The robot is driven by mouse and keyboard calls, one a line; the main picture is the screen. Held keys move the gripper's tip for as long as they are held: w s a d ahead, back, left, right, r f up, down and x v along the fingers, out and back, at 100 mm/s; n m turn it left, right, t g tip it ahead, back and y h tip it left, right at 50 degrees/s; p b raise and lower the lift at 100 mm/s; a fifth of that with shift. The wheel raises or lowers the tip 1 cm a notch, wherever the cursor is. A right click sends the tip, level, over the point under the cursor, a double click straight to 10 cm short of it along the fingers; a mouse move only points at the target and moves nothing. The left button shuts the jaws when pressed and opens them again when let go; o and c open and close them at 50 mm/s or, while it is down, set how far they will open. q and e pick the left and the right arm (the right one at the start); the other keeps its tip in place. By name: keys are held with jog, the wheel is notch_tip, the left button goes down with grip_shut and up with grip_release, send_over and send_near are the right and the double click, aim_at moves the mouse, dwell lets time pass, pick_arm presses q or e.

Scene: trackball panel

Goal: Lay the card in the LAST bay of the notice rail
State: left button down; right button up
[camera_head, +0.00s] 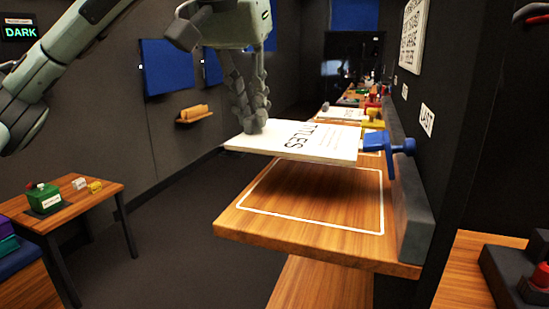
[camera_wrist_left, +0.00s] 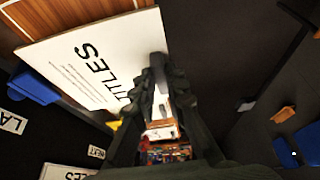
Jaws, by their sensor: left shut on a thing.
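The white card (camera_head: 300,140) carries the printed word TITLES and also shows in the left wrist view (camera_wrist_left: 100,65). My left gripper (camera_head: 257,128) is shut on its left edge. The card hangs nearly level above the white-outlined bay (camera_head: 300,208) at the near end of the wooden notice rail (camera_head: 320,248), with a gap and a shadow beneath. A LAST sign (camera_head: 427,120) is on the wall beside this bay. A blue clamp-like piece (camera_head: 388,143) stands at the card's right edge; whether they touch is unclear.
A grey ledge (camera_head: 413,215) bounds the rail on the right. Farther along lie another printed card (camera_head: 343,114) and a yellow piece (camera_head: 373,118). A small table (camera_head: 85,205) with a green box stands left. The outlined bay surface is bare.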

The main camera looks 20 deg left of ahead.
aim_at(267, 140)
pick_arm(q)
jog(key=d, duration=0.1)
jog(key=s+d+f, duration=0.1)
jog(key=d+f, duration=0.1)
jog(key=shift+s+d+f, duration=0.15)
jog(key=shift+s+f, duration=0.1)
jog(key=shift+s, duration=0.1)
notch_tip(267, 140, down, 3)
jog(key=shift+f, duration=0.4)
jog(key=c, duration=1.6)
grip_release()
jog(key=shift+o, duration=0.2)
jog(key=shift+r, duration=0.1)
